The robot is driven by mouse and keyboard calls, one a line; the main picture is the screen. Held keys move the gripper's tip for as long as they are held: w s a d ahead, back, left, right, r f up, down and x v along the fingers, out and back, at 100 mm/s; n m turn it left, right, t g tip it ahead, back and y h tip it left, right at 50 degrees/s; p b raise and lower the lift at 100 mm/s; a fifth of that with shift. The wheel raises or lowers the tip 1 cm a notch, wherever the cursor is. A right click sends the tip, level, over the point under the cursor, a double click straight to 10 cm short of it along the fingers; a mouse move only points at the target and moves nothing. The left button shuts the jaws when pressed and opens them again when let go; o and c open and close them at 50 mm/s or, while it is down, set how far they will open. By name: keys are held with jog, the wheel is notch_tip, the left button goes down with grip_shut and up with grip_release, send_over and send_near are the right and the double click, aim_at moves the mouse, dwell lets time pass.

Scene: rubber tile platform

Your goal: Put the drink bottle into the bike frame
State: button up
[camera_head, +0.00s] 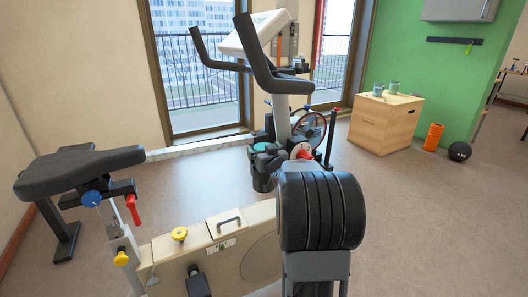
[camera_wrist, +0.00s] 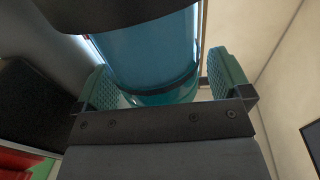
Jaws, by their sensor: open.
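A translucent blue drink bottle (camera_wrist: 150,50) with a dark band and a dark upper part fills the middle of the wrist view. My gripper (camera_wrist: 165,85) has its two green textured pads on either side of it. The jaws are open, with the bottle between them; I cannot tell whether a pad touches it. In the head view neither gripper nor bottle can be made out clearly. The exercise bike's beige frame (camera_head: 190,262) shows at the lower left, with a black seat (camera_head: 80,168). Grey handlebars and a console stand farther back. My arm hides part of the middle.
Floor at the right front is clear. Windows are behind the bike.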

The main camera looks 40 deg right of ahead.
jog(key=shift+f, duration=0.1)
jog(key=p+v, duration=0.2)
jog(key=v, duration=1.1)
jog(key=shift+s+a, duration=0.2)
jog(key=shift+s, duration=0.15)
jog(key=a+r+g+p, duration=0.6)
jog(key=a+r+p, duration=0.4)
jog(key=p, duration=0.5)
jog(key=s+a+r+n+g+y+p, duration=0.1)
jog(key=s+a+r+g+y+p, duration=0.1)
jog(key=a, duration=0.5)
jog(key=s+a+r+n+g+y+p, duration=0.2)
jog(key=s+a+r+g+p, duration=0.3)
jog(key=s+a+p, duration=0.2)
jog(key=s+p, duration=0.1)
jog(key=s, duration=0.1)
jog(key=shift+s+g+y, duration=0.25)
jog(key=shift+g+y, duration=0.15)
jog(key=shift+a, duration=0.1)
